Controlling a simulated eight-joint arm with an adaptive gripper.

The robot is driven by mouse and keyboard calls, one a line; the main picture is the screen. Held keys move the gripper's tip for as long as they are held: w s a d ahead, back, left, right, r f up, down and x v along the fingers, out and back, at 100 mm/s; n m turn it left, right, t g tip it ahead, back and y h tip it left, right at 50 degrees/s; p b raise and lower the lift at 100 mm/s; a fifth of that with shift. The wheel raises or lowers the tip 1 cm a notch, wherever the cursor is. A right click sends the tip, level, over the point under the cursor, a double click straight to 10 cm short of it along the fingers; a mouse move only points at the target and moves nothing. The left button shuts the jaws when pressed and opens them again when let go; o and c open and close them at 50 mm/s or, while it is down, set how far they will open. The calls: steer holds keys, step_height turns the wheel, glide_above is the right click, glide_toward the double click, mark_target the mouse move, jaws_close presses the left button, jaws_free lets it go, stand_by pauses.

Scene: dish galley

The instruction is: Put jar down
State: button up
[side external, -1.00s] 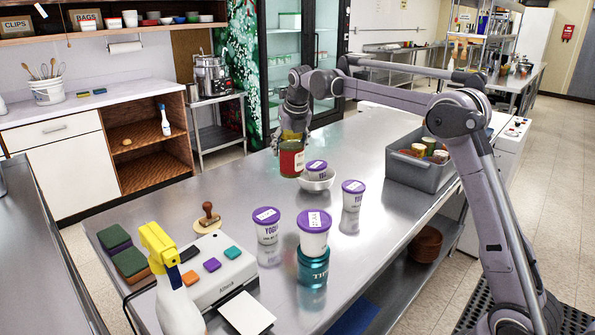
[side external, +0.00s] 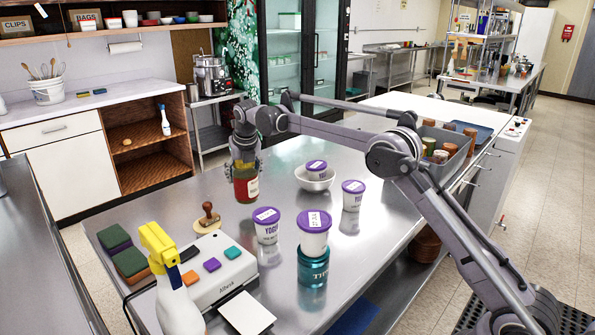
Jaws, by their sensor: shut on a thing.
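The jar is over the left part of the steel table (side external: 320,253), behind the wooden-handled stamp and left of the white bowl. I cannot tell whether its base touches the table or hangs just above it.
A white bowl (side external: 314,180) holds a purple-lidded yogurt tub (side external: 316,168). A stamp (side external: 208,214), spray bottle (side external: 172,290) and sponges (side external: 130,264) are at left. A grey bin (side external: 455,158) holds jars.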

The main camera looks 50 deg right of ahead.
mark_target(246, 173)
steer(key=shift+a+f, duration=0.1)
steer(key=shift+f, duration=1.95)
steer(key=shift+f, duration=0.1)
steer(key=o, duration=1.7)
steer(key=shift+f, duration=0.1)
steer(key=shift+c, duration=0.2)
steer(key=v, duration=1.2)
steer(key=shift+r, duration=0.2)
